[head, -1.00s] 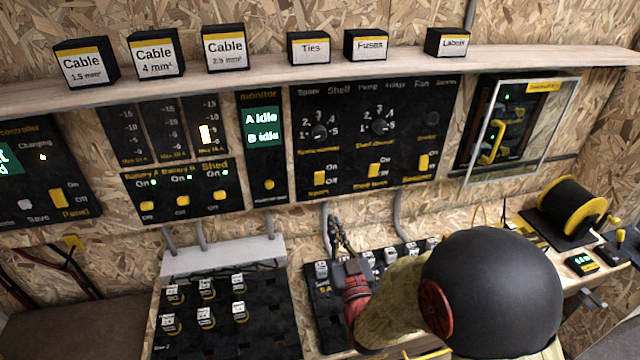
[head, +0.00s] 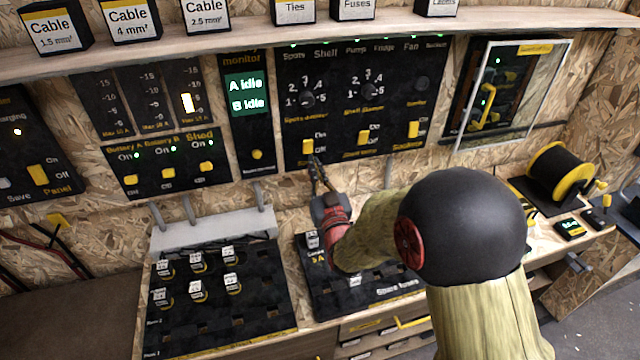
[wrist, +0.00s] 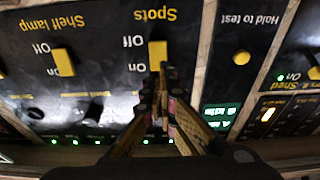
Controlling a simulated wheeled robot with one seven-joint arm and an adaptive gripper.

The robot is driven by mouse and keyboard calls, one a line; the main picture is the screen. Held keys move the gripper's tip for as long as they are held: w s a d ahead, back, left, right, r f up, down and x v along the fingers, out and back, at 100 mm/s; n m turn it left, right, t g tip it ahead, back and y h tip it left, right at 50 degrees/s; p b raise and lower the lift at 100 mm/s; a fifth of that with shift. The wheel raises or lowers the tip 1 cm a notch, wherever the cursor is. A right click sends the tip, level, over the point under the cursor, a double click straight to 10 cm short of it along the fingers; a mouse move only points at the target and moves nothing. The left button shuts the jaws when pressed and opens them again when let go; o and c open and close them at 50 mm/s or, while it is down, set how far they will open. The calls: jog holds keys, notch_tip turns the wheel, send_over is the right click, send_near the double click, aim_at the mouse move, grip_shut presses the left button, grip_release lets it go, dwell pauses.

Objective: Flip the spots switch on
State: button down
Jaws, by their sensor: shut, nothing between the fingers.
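The spots switch (head: 308,146) is a small yellow lever at the lower left of the black panel with the dials. In the wrist view, which shows the panel upside down, the spots switch (wrist: 158,54) sits by the "Spots" label. My gripper (head: 316,162) is shut and empty, its fingertips just below and at the edge of the switch. In the wrist view my gripper (wrist: 164,82) points at the switch, its tips close to it. I cannot tell whether they touch.
The shelf lamp switch (head: 363,137) and another yellow switch (head: 413,129) stand to the right. The monitor panel (head: 247,110) is to the left. A fuse board (head: 220,305) lies below left. The shelf (head: 250,43) runs above the panels.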

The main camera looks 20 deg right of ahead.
aim_at(307, 145)
jog(key=w, duration=0.2)
jog(key=w+r+b, duration=0.1)
jog(key=w, duration=0.1)
jog(key=shift+w, duration=0.4)
